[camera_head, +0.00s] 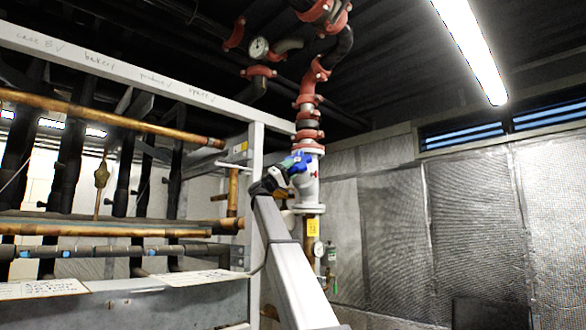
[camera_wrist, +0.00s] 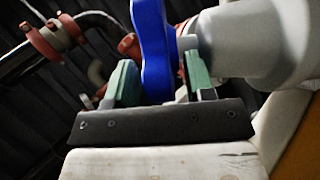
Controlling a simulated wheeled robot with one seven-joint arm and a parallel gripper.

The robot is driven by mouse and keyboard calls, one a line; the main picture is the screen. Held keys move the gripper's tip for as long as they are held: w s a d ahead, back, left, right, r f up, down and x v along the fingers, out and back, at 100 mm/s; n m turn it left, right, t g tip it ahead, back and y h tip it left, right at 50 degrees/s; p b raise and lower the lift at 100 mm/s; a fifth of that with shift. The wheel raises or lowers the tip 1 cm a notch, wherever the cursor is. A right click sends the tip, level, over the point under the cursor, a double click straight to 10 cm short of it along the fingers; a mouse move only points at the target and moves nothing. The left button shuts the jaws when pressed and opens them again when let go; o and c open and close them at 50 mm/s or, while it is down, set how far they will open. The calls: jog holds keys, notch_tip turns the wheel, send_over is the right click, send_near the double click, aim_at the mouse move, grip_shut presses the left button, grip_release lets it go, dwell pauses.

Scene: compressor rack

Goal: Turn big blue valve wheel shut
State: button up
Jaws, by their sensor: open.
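The big blue valve wheel (camera_head: 300,161) is on the grey-white valve body (camera_head: 307,185) of the vertical pipe, near the middle of the head view. In the wrist view the wheel (camera_wrist: 154,50) is seen edge-on, and its rim stands between the two green-padded fingers of my gripper (camera_wrist: 160,82). My gripper is open around the rim, with a gap visible at the left finger. The right finger lies between the wheel and the grey valve body (camera_wrist: 260,40). In the head view my gripper (camera_head: 283,171) is at the wheel, and its fingers are hard to make out.
Red-coupled pipes (camera_head: 310,95) rise above the valve to the ceiling. A white frame (camera_head: 130,72) with copper and black pipes stands at the left. Free room lies before the grey wall panels (camera_head: 470,220) at the right.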

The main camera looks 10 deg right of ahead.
jog(key=v, duration=0.9)
jog(key=shift+a+f, duration=0.15)
jog(key=shift+f, duration=0.05)
